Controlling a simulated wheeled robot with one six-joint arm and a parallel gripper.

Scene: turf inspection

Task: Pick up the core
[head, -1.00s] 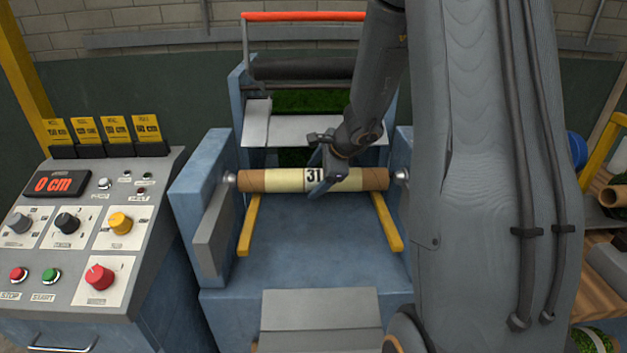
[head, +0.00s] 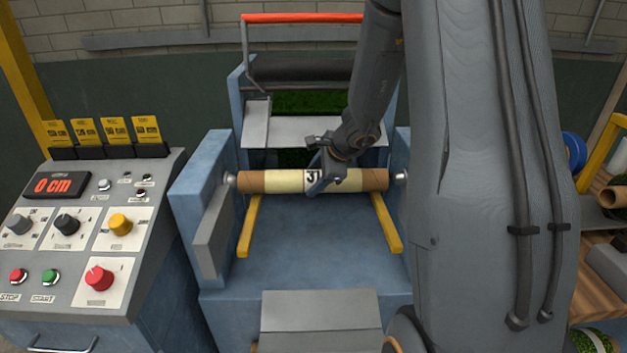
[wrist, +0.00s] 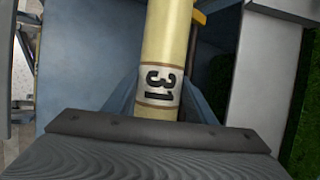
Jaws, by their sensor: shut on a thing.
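The core (head: 276,181) is a long tube with brown ends, a pale yellow middle and a white label reading 31. It lies level between two round metal end pieces on the blue machine, above two yellow bars. My gripper (head: 322,184) is shut on the core, right of its middle, and covers part of the label. In the wrist view the core (wrist: 168,40) runs up from between the fingers of my gripper (wrist: 160,105), with the label just ahead of the palm. The fingertips are partly hidden behind the core and palm.
A control panel (head: 75,235) with a display reading 0 cm stands at the left. The blue machine's side plates (head: 195,190) flank the core. A red bar (head: 303,17) crosses above. A wooden shelf with tubes (head: 612,198) is at the right.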

